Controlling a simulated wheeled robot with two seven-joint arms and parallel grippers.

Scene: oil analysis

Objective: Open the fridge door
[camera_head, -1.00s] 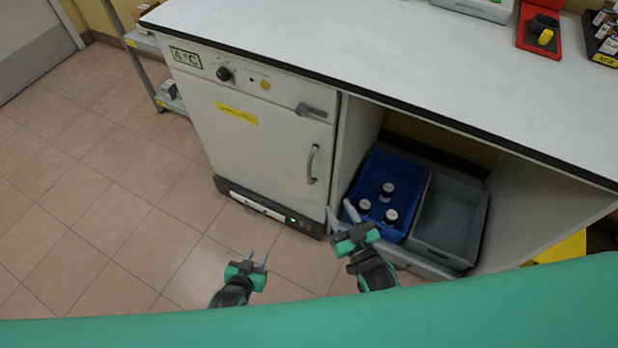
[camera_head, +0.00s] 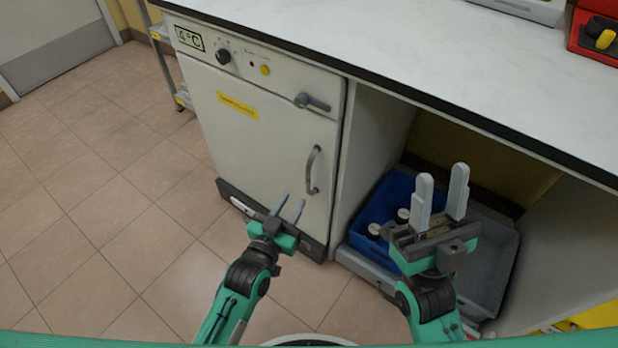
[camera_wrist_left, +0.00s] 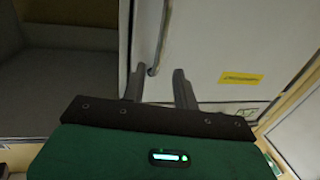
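The white fridge (camera_head: 265,150) stands under the counter with its door shut. Its curved grey door handle (camera_head: 312,170) is on the door's right side, with a dark latch lever (camera_head: 313,103) above it. My left gripper (camera_head: 288,208) is open and empty, low in front of the door, below and left of the handle in the head view. In the left wrist view, the handle (camera_wrist_left: 160,42) appears beyond the open fingers (camera_wrist_left: 158,84), apart from them. My right gripper (camera_head: 440,192) is open and empty, in front of the open bay beside the fridge.
A blue crate (camera_head: 385,200) with dark, pale-capped bottles and a grey crate (camera_head: 500,245) sit in the bay right of the fridge. The white countertop (camera_head: 450,55) overhangs above. A metal shelf (camera_head: 165,45) stands left; the tiled floor is clear there.

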